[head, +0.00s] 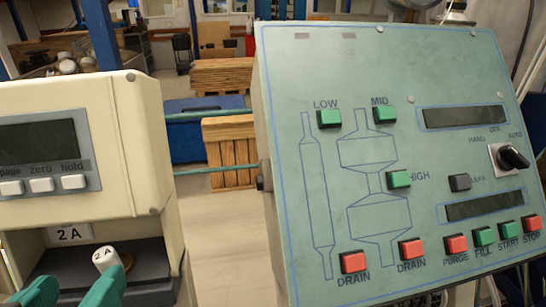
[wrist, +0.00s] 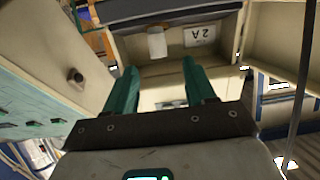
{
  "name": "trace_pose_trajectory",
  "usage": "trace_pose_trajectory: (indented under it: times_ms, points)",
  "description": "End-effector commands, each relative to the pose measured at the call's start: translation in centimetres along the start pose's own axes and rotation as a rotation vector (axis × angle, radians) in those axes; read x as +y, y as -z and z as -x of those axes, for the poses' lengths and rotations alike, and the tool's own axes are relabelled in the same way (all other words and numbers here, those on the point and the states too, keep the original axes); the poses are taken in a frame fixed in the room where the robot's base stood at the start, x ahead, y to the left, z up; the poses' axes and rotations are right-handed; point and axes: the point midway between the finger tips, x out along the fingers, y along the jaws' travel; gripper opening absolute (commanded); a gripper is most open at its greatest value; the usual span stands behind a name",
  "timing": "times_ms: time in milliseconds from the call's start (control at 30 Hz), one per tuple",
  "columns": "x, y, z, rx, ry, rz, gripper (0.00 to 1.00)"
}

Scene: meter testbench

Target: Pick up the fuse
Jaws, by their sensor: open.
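The fuse (head: 106,258) is a small white cylinder marked 2A. It stands slightly tilted on a dark ledge (head: 150,270) under the cream meter housing, below a 2A label (head: 70,234). In the wrist view, the fuse (wrist: 157,45) shows beyond the fingertips, between their lines, near the upside-down 2A label (wrist: 199,36). My gripper (head: 78,278) has two green fingers, spread apart with nothing between them. The right finger partly overlaps the fuse's lower part in the head view. The gripper (wrist: 159,66) points toward the fuse; contact is not visible.
The cream meter (head: 130,150) overhangs the ledge, with a display and buttons on its front. A large green control panel (head: 300,120) with buttons and a knob stands at the right. A gap of floor separates them. Wooden pallets (head: 231,140) stand behind.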

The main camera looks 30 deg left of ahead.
Motion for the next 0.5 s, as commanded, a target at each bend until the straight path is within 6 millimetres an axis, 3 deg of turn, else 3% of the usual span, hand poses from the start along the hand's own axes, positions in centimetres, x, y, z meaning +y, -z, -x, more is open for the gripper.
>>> trace_pose_trajectory:
  times_ms: [133,500]
  points:
    - [0.1,0.0,-2.3,-0.003,-0.003,0.000,0.55]
    - [0.1,0.1,-5.6,-0.003,-0.002,0.001,0.55]
